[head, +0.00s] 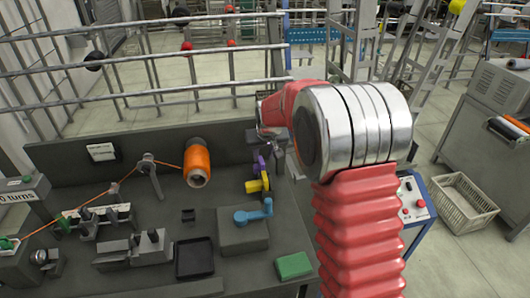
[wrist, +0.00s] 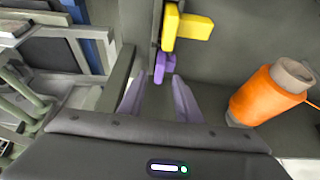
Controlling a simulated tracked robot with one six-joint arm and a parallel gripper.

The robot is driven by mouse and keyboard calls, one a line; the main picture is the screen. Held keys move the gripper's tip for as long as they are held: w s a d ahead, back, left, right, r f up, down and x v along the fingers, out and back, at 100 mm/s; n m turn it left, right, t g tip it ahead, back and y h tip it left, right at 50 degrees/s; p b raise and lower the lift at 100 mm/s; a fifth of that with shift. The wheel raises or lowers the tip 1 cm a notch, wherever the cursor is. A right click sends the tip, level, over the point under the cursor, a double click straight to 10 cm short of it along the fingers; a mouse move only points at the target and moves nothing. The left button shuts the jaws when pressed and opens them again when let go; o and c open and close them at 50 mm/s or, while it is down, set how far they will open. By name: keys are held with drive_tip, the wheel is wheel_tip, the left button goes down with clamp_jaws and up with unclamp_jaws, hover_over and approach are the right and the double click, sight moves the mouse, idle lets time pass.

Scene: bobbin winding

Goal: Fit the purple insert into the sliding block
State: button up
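The purple insert (wrist: 164,66) shows in the wrist view just beyond the fingers, roughly in line with the gap between them. A small purple part also shows behind the yellow piece in the head view (head: 259,163). The yellow piece (wrist: 190,27) stands close to the purple insert; I cannot tell whether they are joined. My gripper (wrist: 159,88) is open, its two fingers apart with nothing seen between them. In the head view my arm hides most of the gripper. I cannot tell for sure which part is the sliding block.
An orange bobbin (head: 197,163) with thread stands to the left in the head view and shows at right in the wrist view. A blue crank (head: 254,212) sits on a grey block in front. A black tray (head: 194,258) and a green block (head: 293,265) lie near the front.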

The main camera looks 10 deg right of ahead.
sight(263, 163)
drive_tip(key=shift+x, duration=3.2)
drive_tip(key=shift+s+f, duration=0.1)
drive_tip(key=shift+c, duration=0.3)
drive_tip(key=shift+s+d+f, duration=0.1)
drive_tip(key=shift+s+f, duration=0.05)
drive_tip(key=shift+f, duration=0.05)
clamp_jaws()
drive_tip(key=shift+r, duration=1.85)
drive_tip(key=shift+w+r, duration=0.1)
drive_tip(key=shift+r, duration=1)
drive_tip(key=shift+w+r, duration=0.15)
drive_tip(key=shift+r, duration=1)
